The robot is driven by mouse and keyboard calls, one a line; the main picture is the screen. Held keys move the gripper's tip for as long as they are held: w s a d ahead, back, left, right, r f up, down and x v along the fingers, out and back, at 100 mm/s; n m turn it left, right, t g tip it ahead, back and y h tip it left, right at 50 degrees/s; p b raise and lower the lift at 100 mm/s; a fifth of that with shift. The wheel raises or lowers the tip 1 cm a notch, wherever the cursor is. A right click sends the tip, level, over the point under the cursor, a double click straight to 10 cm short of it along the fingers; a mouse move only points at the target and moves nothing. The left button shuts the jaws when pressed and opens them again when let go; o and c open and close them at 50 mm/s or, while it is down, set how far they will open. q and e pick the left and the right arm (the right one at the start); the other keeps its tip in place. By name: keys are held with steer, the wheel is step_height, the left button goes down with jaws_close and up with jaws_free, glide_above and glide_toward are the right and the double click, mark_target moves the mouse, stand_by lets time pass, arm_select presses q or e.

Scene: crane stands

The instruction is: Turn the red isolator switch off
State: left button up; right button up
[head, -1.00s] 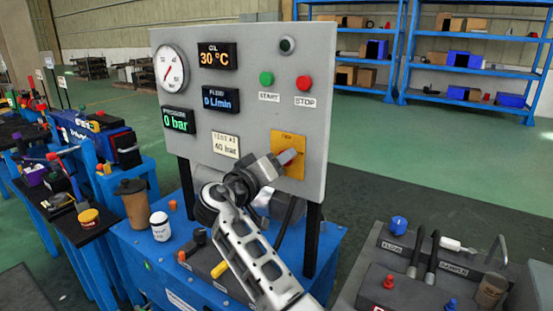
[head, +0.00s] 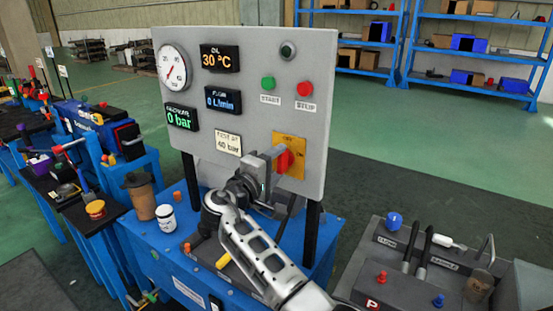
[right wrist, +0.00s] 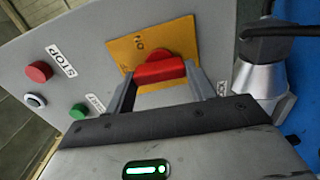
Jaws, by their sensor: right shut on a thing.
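The red isolator switch (head: 284,160) sits on a yellow plate (head: 296,143) at the lower right of the grey control panel (head: 240,110). In the right wrist view the red knob (right wrist: 158,70) shows between my two fingers, with part of the yellow plate (right wrist: 128,52) and its "ON" marking visible. My right gripper (head: 277,158) is at the panel, shut on the red knob; its fingers (right wrist: 160,90) lie along either side of it. The arm hides part of the panel's lower edge. My left gripper is not in view.
A brown cup (head: 141,197) and white bottle (head: 165,218) stand on the blue stand. Another bench (head: 350,290) is at right.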

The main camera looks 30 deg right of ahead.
steer(key=shift+n, duration=0.3)
stand_by(0.4)
steer(key=o, duration=1)
